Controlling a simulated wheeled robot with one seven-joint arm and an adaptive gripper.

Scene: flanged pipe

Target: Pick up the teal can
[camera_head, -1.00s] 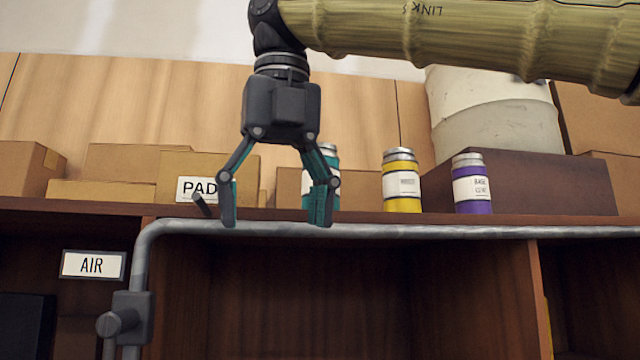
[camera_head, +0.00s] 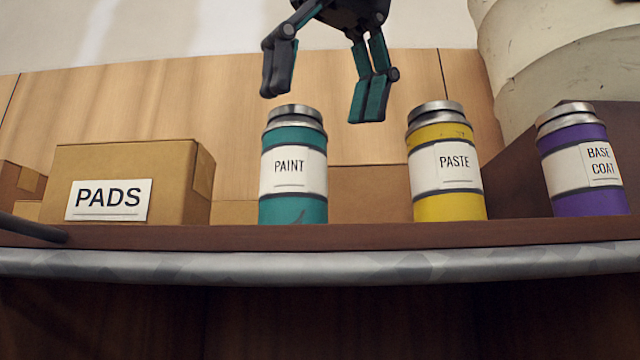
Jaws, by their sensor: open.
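The teal can (camera_head: 293,207) stands upright on the shelf, with a grey metal lid and a white label reading PAINT. It is in full view in the head view, left of the middle. My gripper (camera_head: 322,106) is open and empty, pointing down. Its fingertips show above and around the level of the can's lid, one up and left of the lid and one up and right of it. I cannot tell from this view how far in front of the can the fingers are.
A yellow can (camera_head: 450,207) labelled PASTE and a purple can (camera_head: 590,203) labelled BASE COAT stand to the right. A cardboard box (camera_head: 185,185) labelled PADS is at left. A grey pipe (camera_head: 330,265) runs along the shelf's front edge (camera_head: 390,235). A pale drum (camera_head: 545,50) stands behind.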

